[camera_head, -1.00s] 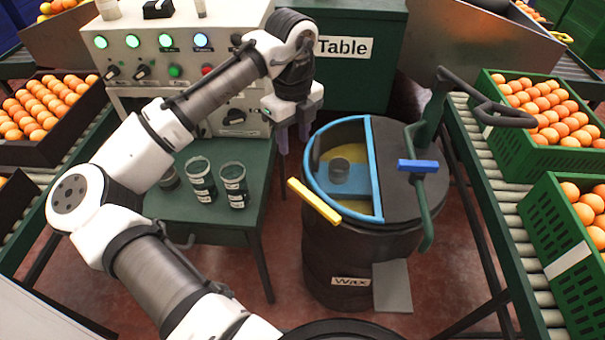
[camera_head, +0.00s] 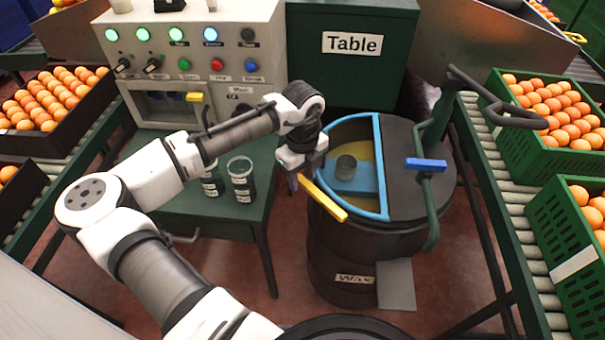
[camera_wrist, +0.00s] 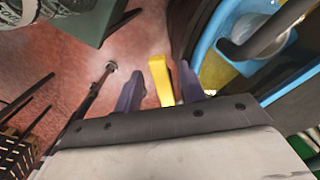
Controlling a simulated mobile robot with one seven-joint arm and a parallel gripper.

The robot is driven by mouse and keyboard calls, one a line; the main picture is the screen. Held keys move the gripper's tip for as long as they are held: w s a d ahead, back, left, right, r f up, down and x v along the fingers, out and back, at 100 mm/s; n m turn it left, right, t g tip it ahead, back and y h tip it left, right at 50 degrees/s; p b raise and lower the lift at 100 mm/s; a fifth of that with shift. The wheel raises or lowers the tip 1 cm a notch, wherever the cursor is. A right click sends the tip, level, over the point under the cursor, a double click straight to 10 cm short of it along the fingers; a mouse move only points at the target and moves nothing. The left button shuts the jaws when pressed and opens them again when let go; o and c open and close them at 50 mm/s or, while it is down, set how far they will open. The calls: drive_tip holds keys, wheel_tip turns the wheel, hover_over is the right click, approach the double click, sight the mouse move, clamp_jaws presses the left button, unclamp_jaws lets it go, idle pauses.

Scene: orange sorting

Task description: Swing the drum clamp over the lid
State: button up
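The black drum (camera_head: 335,278) labelled "Wax" stands upright. Its top has a dark cover half (camera_head: 408,170) on the right and a blue-rimmed opening (camera_head: 384,150) on the left. A yellow bar (camera_head: 328,203), apparently the clamp handle, sticks out at the drum's left front, clear of the dark half. My gripper (camera_head: 296,183) is at the bar's left end. In the wrist view, its purple fingers (camera_wrist: 158,92) stand apart on either side of the yellow bar (camera_wrist: 160,80), with visible gaps. A blue-handled part (camera_head: 426,164) sits on the drum's right side.
A grey cup (camera_head: 346,166) stands in the drum's opening. A green pipe (camera_head: 436,125) rises behind the drum. A roller conveyor (camera_head: 500,190) with orange crates borders the right.

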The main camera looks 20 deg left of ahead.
clamp_jaws()
